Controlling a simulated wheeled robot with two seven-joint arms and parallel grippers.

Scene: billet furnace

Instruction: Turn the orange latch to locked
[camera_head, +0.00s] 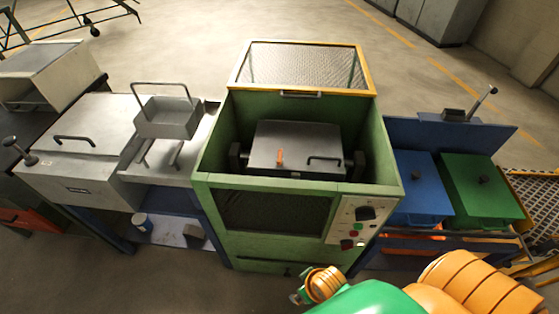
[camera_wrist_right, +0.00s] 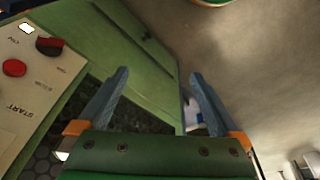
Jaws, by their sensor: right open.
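The orange latch (camera_head: 280,156) is a small upright tab on the front of a grey box (camera_head: 300,140) inside the open-topped green machine (camera_head: 297,238). A dark handle (camera_head: 324,158) is to the right of the latch. Whether the latch is locked cannot be told. My right arm comes in from the bottom right, low in front of the machine and well apart from the latch. In the right wrist view my right gripper (camera_wrist_right: 158,78) has its two fingers spread and nothing between them. The latch is out of that view. My left gripper is not in view.
The green machine's mesh lid (camera_head: 303,66) is raised at the back. A control panel (camera_head: 355,220) with a knob and buttons is on its front right. Blue (camera_head: 421,190) and green (camera_head: 480,190) bins stand to the right. A metal tray (camera_head: 168,120) and grey box (camera_head: 85,150) are left.

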